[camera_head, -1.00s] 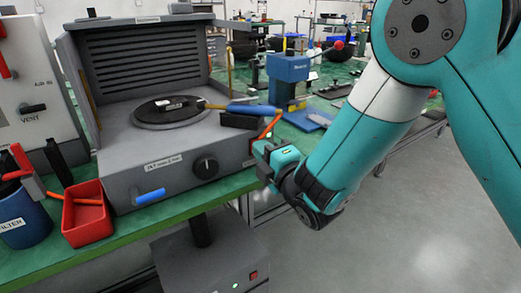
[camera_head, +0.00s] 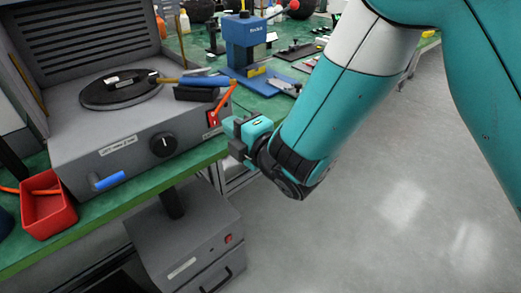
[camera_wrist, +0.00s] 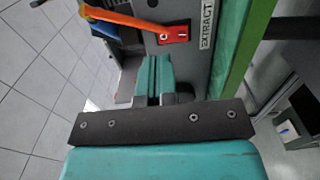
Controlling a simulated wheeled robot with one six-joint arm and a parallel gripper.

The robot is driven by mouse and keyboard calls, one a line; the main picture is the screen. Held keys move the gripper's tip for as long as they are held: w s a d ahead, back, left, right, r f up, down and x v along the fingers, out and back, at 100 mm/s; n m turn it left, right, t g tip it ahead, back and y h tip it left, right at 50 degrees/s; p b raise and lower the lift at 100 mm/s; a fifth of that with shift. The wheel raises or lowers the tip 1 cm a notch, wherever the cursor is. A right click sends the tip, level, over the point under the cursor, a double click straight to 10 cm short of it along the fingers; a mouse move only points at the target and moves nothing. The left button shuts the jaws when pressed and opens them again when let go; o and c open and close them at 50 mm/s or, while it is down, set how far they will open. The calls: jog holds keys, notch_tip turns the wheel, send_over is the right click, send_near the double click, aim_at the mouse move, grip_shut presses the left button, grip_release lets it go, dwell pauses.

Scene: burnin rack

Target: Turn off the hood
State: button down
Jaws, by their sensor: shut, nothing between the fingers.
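The hood (camera_head: 100,145) is a grey bench unit with a louvred back, a round dark plate and a black front knob (camera_head: 163,144). A red rocker switch (camera_head: 212,118) sits at its right end. The wrist view shows this switch (camera_wrist: 173,34) beside an "EXTRACT" label (camera_wrist: 207,27). My gripper (camera_head: 236,137) is shut and empty, just right of and below the switch. Its fingertips (camera_wrist: 153,72) point toward the switch panel, apart from the switch.
A blue-handled tool (camera_head: 205,80) lies across the hood top. A blue press (camera_head: 244,42) stands behind on the green bench (camera_head: 180,165). A red bin (camera_head: 45,205) is at left. A grey cabinet (camera_head: 185,240) stands below the bench. Open floor lies right.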

jog(key=b+v, duration=0.6)
jog(key=v, duration=0.3)
jog(key=shift+b, duration=0.3)
jog(key=shift+r, duration=0.1)
jog(key=s+d+f+m+g+h, duration=0.1)
jog(key=d+f+m+g+h, duration=0.3)
jog(key=d+m, duration=0.6)
jog(key=s+d+r+m+g+h, duration=0.1)
jog(key=s+d+m+g+h, duration=0.1)
jog(key=s+m+g, duration=0.4)
jog(key=s+d+r+m+g+h, duration=0.1)
jog(key=s+d+r+m+g, duration=0.15)
jog(key=s, duration=0.55)
notch_tip(320, 180, up, 21)
jog(key=s+g+p, duration=0.1)
jog(key=p, duration=2)
jog(key=shift+a+f+m, duration=0.25)
jog(key=shift+m, duration=0.1)
